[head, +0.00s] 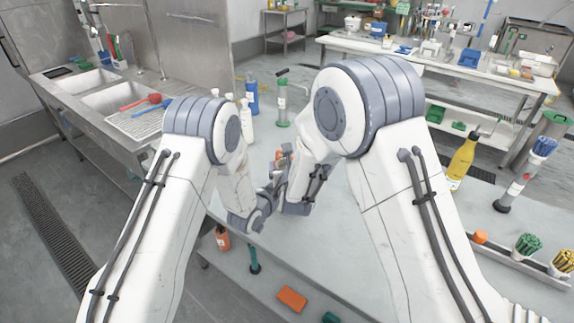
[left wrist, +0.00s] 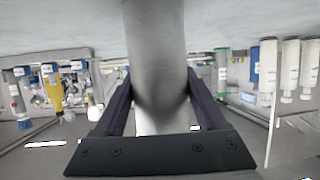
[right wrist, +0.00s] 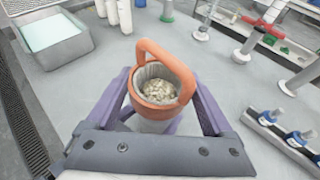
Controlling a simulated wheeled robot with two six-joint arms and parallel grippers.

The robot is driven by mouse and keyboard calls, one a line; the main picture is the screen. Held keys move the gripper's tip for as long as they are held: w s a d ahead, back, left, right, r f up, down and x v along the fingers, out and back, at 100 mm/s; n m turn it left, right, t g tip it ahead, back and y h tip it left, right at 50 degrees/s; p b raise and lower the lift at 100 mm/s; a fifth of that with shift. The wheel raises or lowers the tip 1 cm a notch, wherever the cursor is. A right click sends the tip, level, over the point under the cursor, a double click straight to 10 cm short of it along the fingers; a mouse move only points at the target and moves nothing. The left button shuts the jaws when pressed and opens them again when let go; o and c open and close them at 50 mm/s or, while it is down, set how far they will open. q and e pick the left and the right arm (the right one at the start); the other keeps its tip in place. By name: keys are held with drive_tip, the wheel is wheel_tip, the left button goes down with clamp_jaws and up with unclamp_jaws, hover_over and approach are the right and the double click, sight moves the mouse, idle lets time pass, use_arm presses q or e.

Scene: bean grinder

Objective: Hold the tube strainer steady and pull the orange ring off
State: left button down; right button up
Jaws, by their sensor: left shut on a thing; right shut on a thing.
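The tube strainer shows in the left wrist view as a smooth grey cylinder (left wrist: 157,60) between the fingers of my left gripper (left wrist: 160,88), which is shut on it. In the right wrist view the orange ring (right wrist: 178,62), with its arched handle, sits around the top of the strainer. Pale crumbly pieces (right wrist: 158,90) lie inside the opening. My right gripper (right wrist: 160,84) has its fingers on both sides of the ring and is shut on it. In the head view both grippers meet over the table, and my arms hide most of the strainer; a bit of orange (head: 281,153) shows.
White bottles (head: 246,115), a blue bottle (head: 253,95) and a green-topped stand (head: 282,110) are behind the grippers. A yellow bottle (head: 462,160) and a rack of brushes (head: 527,247) are at the right. A grey tray (right wrist: 55,42) shows at upper left in the right wrist view.

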wheel_tip(320, 180, up, 10)
idle(0.4)
use_arm(q)
unclamp_jaws()
